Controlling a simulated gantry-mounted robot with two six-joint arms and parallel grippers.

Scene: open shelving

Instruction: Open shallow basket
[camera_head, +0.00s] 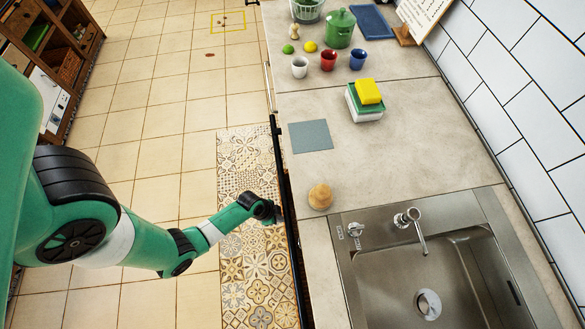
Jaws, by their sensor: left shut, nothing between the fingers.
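My left gripper (275,214) is shut and empty. It is at the long dark front (284,185) that runs along the counter's front edge. I cannot tell whether the fingers touch it. No shallow basket can be clearly made out. A narrow dark, brownish gap shows between the dark front and the counter edge, and what lies inside it is hidden under the counter. My right gripper is not in view.
The counter (375,165) holds a steel sink (400,290) with a tap (411,222), a round wooden brush (320,196), a grey-blue cloth (311,137), and a yellow sponge (368,91). Cups and a green pot (340,28) stand farther back. The patterned mat (245,160) is clear.

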